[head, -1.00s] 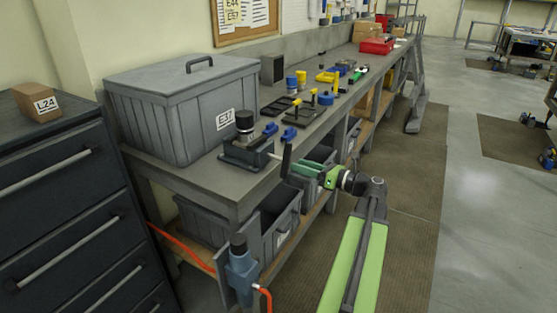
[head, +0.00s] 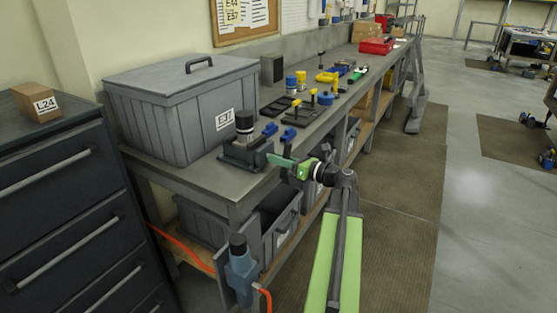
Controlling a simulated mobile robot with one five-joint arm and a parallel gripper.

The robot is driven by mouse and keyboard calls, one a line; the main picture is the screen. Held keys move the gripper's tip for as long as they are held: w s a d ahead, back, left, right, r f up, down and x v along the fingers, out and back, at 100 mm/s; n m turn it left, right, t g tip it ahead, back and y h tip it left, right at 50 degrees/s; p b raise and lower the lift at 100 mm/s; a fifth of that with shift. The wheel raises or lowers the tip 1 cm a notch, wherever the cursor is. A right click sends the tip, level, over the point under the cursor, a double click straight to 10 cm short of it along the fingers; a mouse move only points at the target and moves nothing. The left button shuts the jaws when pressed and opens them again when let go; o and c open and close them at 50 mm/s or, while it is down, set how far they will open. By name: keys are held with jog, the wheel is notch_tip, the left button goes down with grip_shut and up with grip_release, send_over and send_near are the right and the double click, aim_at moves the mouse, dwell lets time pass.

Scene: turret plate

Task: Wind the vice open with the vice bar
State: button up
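The vice (head: 238,154) is a dark grey block at the front edge of the bench. A silver cylinder with a black top (head: 244,125) stands upright at its jaws. The vice bar (head: 286,149) is a short dark bar at the vice's right-hand end, just off the bench edge. It is mostly hidden behind my green gripper. My gripper (head: 275,160) points left at the bar and the vice's end, with its green fingers overlapping them in the head view. Whether the fingers touch or hold the bar is not clear.
A large grey lidded bin (head: 180,110) stands left of the vice. Blue pieces (head: 289,134) and dark trays (head: 304,111) lie behind it. A grey crate (head: 275,225) sits on the shelf below.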

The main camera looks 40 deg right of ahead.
grip_shut()
jog(key=shift+n, duration=0.3)
jog(key=n, duration=0.3)
jog(key=shift+n, duration=0.4)
jog(key=n, duration=1)
jog(key=shift+n, duration=0.4)
jog(key=shift+d+r+n, duration=0.1)
jog(key=shift+n, duration=2.1)
